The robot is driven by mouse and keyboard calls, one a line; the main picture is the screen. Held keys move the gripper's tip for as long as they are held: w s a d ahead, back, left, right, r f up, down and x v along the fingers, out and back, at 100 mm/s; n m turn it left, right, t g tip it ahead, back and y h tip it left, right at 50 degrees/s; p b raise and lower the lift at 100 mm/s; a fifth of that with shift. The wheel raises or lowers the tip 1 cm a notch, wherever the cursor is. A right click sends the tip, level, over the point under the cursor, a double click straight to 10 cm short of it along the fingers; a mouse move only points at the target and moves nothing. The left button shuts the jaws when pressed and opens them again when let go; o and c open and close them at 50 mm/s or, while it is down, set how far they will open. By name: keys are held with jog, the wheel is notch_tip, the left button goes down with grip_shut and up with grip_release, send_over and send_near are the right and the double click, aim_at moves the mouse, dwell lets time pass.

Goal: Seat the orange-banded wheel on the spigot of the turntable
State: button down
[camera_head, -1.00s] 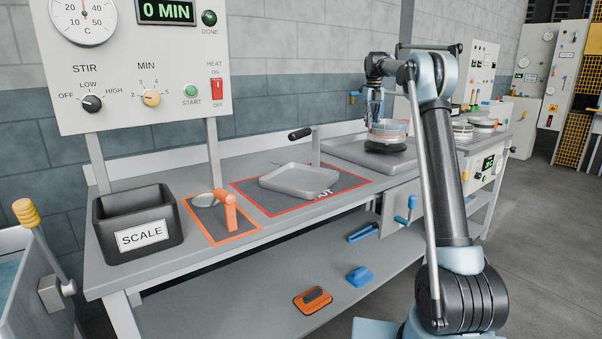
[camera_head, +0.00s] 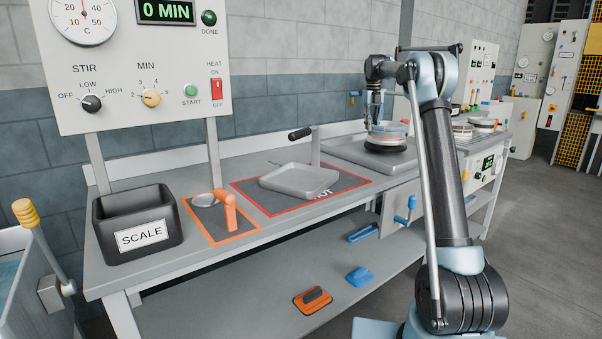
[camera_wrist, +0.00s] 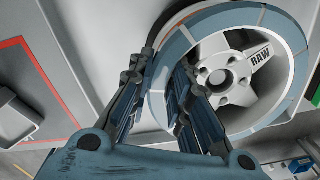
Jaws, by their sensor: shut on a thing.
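The orange-banded wheel (camera_head: 391,131) is small in the head view, at or just above the dark round turntable (camera_head: 386,148). In the wrist view the wheel (camera_wrist: 206,42) shows a pale hub with bolt holes, a spoke marked RAW and a blue-grey rim. My gripper (camera_head: 375,120) is shut on the left side of the wheel's rim. It also shows in the wrist view (camera_wrist: 162,75), one finger outside the rim and one inside. The spigot is hidden, and I cannot tell whether the wheel rests on the turntable.
A grey tray (camera_head: 300,181) lies on a red-bordered mat left of the turntable. Several other wheels (camera_head: 462,131) stand to the right. A black SCALE bin (camera_head: 137,220) and an orange-handled tool (camera_head: 230,211) are at the bench's left. A blue crank (camera_head: 405,211) sticks out in front.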

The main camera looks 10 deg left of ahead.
jog(key=shift+f, duration=0.8)
jog(key=c, duration=1.4)
grip_release()
